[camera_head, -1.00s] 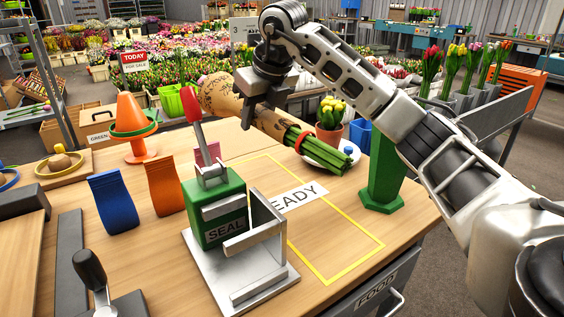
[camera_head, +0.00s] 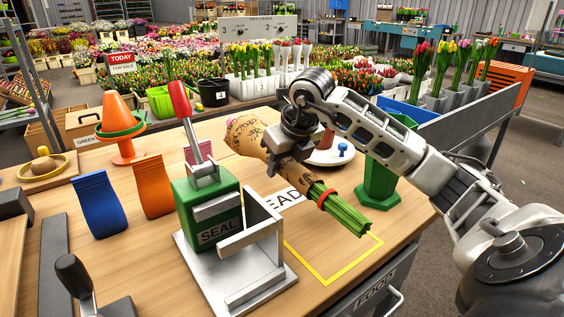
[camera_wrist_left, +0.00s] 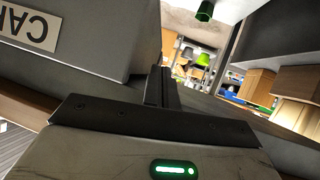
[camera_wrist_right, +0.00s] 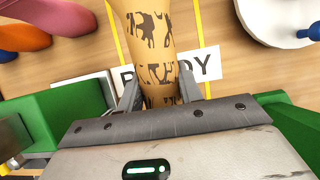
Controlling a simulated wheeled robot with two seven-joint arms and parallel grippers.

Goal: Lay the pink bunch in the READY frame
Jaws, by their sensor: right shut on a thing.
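The wrapped bunch (camera_head: 253,140) is in patterned brown paper, with green stems (camera_head: 345,213) and a red band. Its blooms are hidden or too small to make out. My right gripper (camera_head: 283,160) is shut around the paper and holds the bunch tilted, stems toward the lower right. The yellow READY frame (camera_head: 305,262) lies on the table under the bunch, which partly hides its label. In the right wrist view, the paper (camera_wrist_right: 155,45) passes between both fingers, over the READY label (camera_wrist_right: 205,65). My left gripper (camera_wrist_left: 162,87) shows only in its wrist view, shut and empty.
The green SEAL press (camera_head: 208,210) with its red lever stands just left of the frame. A green stand (camera_head: 378,175) and a white plate (camera_head: 330,155) are behind it. Blue (camera_head: 101,205) and orange (camera_head: 154,188) packets and an orange cone (camera_head: 122,120) stand at the left.

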